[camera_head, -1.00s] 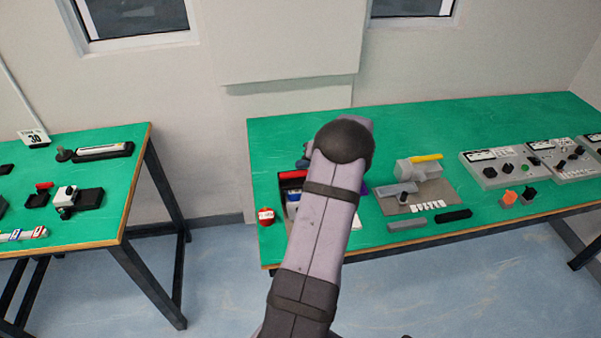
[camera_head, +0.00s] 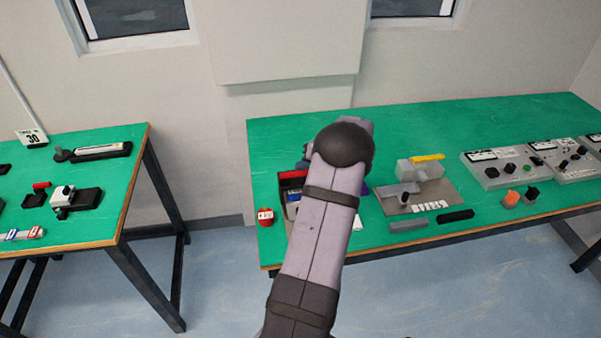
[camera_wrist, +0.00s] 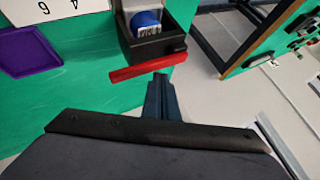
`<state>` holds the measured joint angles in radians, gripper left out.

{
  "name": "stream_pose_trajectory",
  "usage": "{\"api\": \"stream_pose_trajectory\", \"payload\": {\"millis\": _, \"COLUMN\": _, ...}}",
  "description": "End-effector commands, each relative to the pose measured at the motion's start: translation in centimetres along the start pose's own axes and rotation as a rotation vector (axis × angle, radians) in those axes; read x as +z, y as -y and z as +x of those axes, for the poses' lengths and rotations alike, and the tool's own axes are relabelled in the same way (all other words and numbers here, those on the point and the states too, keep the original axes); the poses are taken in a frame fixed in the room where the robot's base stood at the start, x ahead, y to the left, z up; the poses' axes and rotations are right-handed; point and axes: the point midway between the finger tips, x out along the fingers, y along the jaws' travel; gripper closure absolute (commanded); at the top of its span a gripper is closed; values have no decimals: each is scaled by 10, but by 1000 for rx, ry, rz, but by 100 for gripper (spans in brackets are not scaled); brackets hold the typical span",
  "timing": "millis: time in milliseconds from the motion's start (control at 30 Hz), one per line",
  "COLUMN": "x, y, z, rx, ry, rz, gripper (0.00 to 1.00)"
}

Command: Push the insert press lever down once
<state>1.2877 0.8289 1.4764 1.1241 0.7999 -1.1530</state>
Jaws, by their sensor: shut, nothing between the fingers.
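A red bar (camera_wrist: 148,68) lies across the near edge of a dark open box (camera_wrist: 150,40) in the wrist view; it looks like the press lever, though I cannot be sure. A blue round thing (camera_wrist: 145,20) with a white label is in the box. My gripper (camera_wrist: 160,80) is shut and empty, its tips just short of the bar; I cannot tell whether they touch it. In the head view the red bar (camera_head: 292,174) and box (camera_head: 284,184) show left of my arm, which hides my gripper. A grey device (camera_head: 419,170) with a yellow handle (camera_head: 427,157) stands right of my arm.
A red round item (camera_head: 265,216) sits near the green table's (camera_head: 340,250) front left corner. Grey (camera_head: 408,225) and black (camera_head: 456,216) bars lie before the grey device. Control boxes (camera_head: 497,168) stand at right. A purple tray (camera_wrist: 32,52) is left of the box.

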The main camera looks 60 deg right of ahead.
Motion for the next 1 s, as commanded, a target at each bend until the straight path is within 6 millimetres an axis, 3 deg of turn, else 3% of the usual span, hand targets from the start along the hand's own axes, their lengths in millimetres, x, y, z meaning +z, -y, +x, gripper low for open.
{"api": "stream_pose_trajectory", "payload": {"millis": 1000, "x": 5, "y": -4, "z": 6, "rx": 0, "ry": 1, "rz": 0, "gripper": 100}}
